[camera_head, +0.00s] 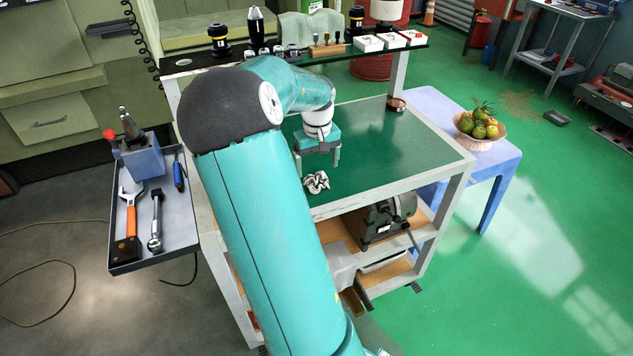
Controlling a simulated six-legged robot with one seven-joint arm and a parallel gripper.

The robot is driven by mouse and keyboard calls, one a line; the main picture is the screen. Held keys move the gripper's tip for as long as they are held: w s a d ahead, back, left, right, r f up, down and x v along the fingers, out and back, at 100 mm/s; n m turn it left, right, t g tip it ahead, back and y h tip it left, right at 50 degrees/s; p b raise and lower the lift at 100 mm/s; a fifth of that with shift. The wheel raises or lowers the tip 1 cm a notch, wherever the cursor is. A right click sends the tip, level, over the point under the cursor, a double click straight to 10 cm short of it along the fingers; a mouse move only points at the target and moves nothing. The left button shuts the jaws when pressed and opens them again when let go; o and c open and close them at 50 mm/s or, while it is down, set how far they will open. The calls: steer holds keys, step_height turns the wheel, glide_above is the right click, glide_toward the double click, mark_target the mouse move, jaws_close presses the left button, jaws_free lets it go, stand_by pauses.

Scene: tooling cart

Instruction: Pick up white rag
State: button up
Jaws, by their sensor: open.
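The white rag (316,182) lies crumpled on the green top of the tooling cart (400,150), near its front edge. It looks white with dark folds or markings. My gripper (318,172) points down over the cart top, just behind and above the rag in the picture. I cannot tell the exact height of the fingertips above the top. My arm covers the left part of the cart.
A raised rear shelf (400,46) holds bottles, small tools and white boxes. A small round tin (396,104) sits at the cart's back right. A side tray (125,258) with tools is at left. A blue table (430,105) holds a fruit bowl (477,141). The cart top's right side is clear.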

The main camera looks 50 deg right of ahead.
mark_target(316, 178)
step_height(316, 178, down, 5)
steer(key=shift+a, duration=0.1)
steer(key=c, duration=1.1)
steer(key=shift+o, duration=0.2)
steer(key=shift+r, duration=0.1)
steer(key=shift+r, duration=0.5)
steer(key=shift+w+r, duration=0.2)
steer(key=shift+r, duration=1)
steer(key=w+a+r, duration=0.4)
steer(key=w, duration=0.1)
steer(key=w+a+r, duration=0.5)
steer(key=shift+w+r, duration=0.1)
steer(key=shift+r, duration=0.15)
